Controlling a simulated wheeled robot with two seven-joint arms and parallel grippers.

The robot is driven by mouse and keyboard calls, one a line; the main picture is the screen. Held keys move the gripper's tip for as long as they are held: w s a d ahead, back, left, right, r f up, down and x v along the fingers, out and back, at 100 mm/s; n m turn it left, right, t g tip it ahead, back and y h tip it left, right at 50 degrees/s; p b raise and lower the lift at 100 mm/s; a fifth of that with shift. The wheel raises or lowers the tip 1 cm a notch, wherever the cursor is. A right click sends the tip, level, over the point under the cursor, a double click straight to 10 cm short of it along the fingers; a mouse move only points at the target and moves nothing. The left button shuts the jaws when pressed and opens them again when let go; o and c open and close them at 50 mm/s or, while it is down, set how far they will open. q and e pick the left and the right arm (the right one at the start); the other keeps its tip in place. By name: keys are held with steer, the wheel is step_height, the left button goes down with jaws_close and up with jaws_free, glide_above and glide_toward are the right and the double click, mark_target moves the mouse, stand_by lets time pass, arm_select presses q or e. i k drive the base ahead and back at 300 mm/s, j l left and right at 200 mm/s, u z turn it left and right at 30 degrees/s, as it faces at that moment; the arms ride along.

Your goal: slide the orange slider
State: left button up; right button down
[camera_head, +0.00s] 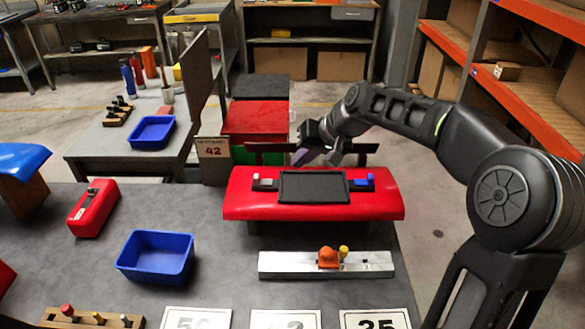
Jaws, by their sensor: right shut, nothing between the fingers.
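The orange slider (328,257) is a rounded orange knob on a long silver rail (290,262) at the front of the grey table. It sits a little right of the rail's middle. A small yellow knob (344,251) stands just right of it. My right gripper (316,158) is shut and empty. It shows at the far side of the red body panel (240,200), well behind and above the rail and apart from the slider. My left gripper is not in view.
The red panel with a black screen (313,187) stands between my right gripper and the rail. A blue bin (156,257) and a red box (93,208) stand to the left. Numbered cards (285,320) lie along the front edge. Grey table between bin and rail is clear.

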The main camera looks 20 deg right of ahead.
mark_target(328, 258)
steer(key=k, duration=1.5)
